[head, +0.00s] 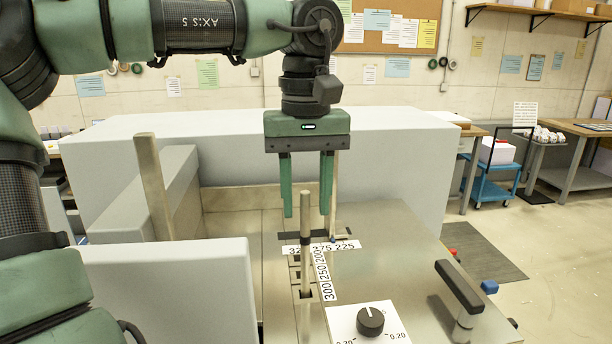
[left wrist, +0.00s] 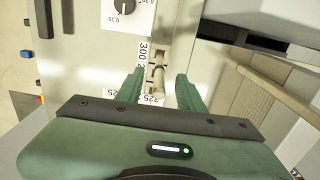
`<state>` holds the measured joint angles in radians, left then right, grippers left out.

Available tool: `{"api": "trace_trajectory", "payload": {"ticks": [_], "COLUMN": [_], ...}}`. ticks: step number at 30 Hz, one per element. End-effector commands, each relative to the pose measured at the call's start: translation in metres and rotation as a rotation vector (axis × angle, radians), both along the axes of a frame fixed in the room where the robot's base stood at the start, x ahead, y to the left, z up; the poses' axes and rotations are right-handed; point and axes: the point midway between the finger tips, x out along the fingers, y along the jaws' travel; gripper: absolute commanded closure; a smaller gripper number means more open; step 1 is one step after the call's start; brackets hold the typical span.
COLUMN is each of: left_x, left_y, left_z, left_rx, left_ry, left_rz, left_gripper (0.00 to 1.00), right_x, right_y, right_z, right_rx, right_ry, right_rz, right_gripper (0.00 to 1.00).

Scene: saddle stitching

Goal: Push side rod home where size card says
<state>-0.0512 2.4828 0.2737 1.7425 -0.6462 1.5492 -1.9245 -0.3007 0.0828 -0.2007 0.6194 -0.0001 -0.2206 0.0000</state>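A slim beige upright rod (head: 306,215) with a dark collar stands over a slotted channel in the metal table (head: 400,255). The left wrist view shows a pale piece (left wrist: 158,72) between the open fingers. A second thin rod shows behind the right finger. No size card is readable. My right gripper is not in view.
A dial (head: 370,321) is at the front of the table, with a black-handled lever (head: 460,287) to its right. A large grey block (head: 400,150) stands behind, and a low grey block (head: 170,290) at front left. A thick beige post (head: 153,185) leans at left.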

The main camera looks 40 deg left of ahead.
Motion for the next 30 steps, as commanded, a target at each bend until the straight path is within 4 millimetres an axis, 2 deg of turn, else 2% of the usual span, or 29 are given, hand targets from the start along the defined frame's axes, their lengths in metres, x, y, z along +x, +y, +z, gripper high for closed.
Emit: {"api": "trace_trajectory", "payload": {"ticks": [3, 6, 10, 30], "left_x": [0.001, 0.0, 0.0, 0.0], "left_y": [0.0, 0.0, 0.0, 0.0], "left_z": [0.024, 0.039, 0.051, 0.055], "left_rx": [0.0, 0.0, 0.001, 0.0], "left_ry": [-0.002, -0.001, 0.001, 0.001], "left_rz": [0.001, 0.001, 0.001, 0.0], "left_gripper": [0.62, 0.62, 0.62, 0.62], "right_x": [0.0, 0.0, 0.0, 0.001], "right_y": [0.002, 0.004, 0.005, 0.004], "right_z": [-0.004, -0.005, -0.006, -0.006], "right_rx": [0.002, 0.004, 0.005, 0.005], "right_ry": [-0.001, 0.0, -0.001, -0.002], "right_rz": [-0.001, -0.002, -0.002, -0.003], "right_gripper": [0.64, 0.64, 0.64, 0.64]}}
